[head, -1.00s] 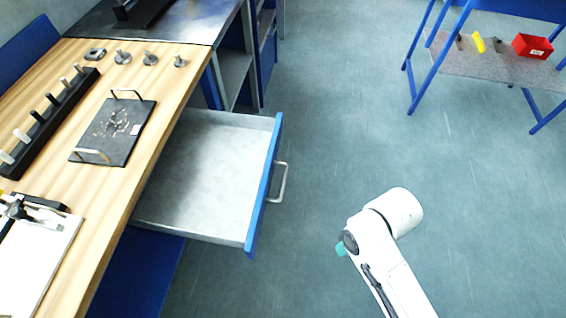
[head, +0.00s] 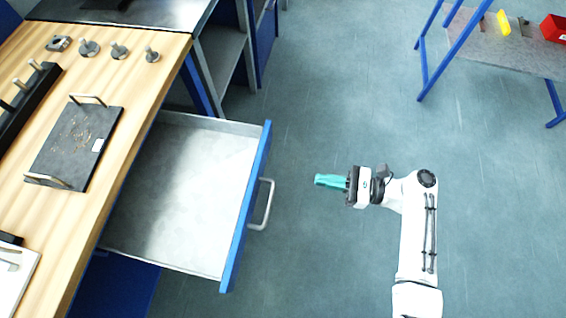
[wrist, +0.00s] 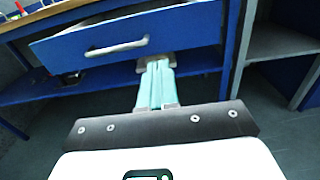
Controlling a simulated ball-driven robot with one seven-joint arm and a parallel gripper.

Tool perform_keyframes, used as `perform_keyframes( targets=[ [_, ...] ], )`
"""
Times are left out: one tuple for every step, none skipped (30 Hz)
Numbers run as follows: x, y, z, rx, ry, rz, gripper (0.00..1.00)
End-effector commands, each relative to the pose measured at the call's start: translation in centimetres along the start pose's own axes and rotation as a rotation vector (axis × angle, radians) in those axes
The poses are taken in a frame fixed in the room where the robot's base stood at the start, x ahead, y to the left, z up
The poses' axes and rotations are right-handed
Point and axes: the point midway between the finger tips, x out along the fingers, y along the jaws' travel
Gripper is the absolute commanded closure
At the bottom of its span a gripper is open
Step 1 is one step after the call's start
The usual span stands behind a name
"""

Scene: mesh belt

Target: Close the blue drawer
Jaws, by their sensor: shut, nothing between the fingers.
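The blue drawer (head: 247,205) is pulled well out from under the wooden workbench, and its grey inside is empty. Its front carries a silver bar handle (head: 266,204). My gripper (head: 318,180), with teal fingers, is shut and empty in the open space to the right of the handle, apart from the drawer. In the wrist view the drawer front (wrist: 135,36) lies ahead, with the handle (wrist: 117,47) to the left of the shut fingers (wrist: 158,66). The fingertips overlap the drawer's lower edge in that view; contact cannot be told there.
The wooden bench top (head: 140,85) holds a dark tray (head: 75,145) with two handles and several metal knobs. A blue-legged table (head: 500,50) with a red bin (head: 554,28) stands at the upper right. The floor (head: 340,100) between is clear.

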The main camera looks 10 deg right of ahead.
Motion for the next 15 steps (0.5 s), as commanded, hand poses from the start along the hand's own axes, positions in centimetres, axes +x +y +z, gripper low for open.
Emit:
perform_keyframes(
  targets=[
    [0.6, 0.1, 0.1, 0.0, 0.0, 0.004, 1.0],
    [0.9, 0.1, 0.1, -0.001, 0.0, 0.005, 1.0],
    [1.5, 0.1, 0.1, -0.001, 0.001, 0.004, 1.0],
    [2.0, 0.1, 0.1, -0.001, 0.001, 0.006, 1.0],
    [2.6, 0.2, 0.1, -0.001, 0.001, 0.007, 1.0],
    [3.4, 0.1, 0.1, -0.002, 0.001, 0.007, 1.0],
    [4.0, 0.1, 0.1, -0.002, 0.002, 0.006, 1.0],
    [4.6, 0.2, 0.1, -0.002, 0.002, 0.008, 1.0],
    [5.4, 0.2, 0.1, -0.003, 0.002, 0.007, 1.0],
    [6.0, 0.1, 0.1, -0.003, 0.001, 0.007, 1.0],
    [6.6, 0.2, 0.1, -0.003, 0.002, 0.007, 1.0],
    [7.4, 0.2, 0.1, -0.004, 0.002, 0.007, 1.0],
    [8.0, 0.1, 0.1, -0.004, 0.002, 0.007, 1.0],
    [8.5, 0.1, 0.1, -0.004, 0.002, 0.006, 1.0],
    [9.3, 0.2, 0.1, -0.003, 0.003, 0.008, 1.0]
  ],
)
